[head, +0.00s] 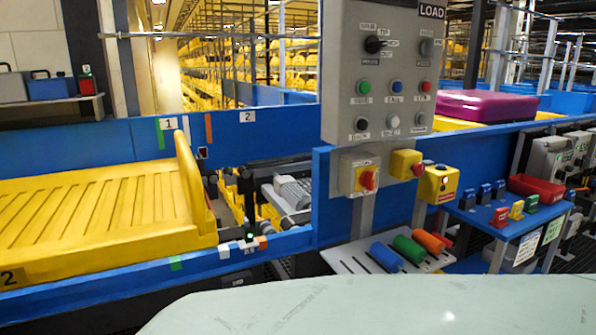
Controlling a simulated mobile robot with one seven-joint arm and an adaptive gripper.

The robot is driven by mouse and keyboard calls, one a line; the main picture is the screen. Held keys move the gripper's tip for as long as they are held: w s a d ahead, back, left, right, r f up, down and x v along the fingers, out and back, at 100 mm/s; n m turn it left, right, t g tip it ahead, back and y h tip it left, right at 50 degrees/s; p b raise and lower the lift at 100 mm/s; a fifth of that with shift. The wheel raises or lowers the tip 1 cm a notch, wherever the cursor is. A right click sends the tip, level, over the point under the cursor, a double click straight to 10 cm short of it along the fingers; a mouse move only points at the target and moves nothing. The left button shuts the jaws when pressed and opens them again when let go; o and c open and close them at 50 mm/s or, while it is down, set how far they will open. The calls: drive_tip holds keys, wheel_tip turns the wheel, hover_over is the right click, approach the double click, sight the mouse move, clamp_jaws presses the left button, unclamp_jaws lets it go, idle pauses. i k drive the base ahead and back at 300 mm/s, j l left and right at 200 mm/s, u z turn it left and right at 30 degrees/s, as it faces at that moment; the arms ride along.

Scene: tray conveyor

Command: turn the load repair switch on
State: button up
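A grey control panel (381,70) labelled LOAD stands upright right of centre. It carries a black rotary knob (374,44) at upper left, a darker knob (427,47) at upper right, green, blue and red buttons in the middle row, and a bottom row of black, white and dark controls. Below it is a yellow switch box with a red rotary handle (367,180). A second yellow box with a red part (407,164) is to its right. Small labels are too blurred to read, so I cannot tell which is the repair switch or its setting. My gripper is not in view.
A yellow slatted tray (95,215) lies on the blue conveyor at left. A purple case (487,106) lies on a yellow tray at right. A yellow button box (437,184) and a blue bench (515,232) with small coloured items stand right. A pale green surface fills the bottom foreground.

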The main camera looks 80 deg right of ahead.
sight(367, 178)
drive_tip(key=z, duration=2.85)
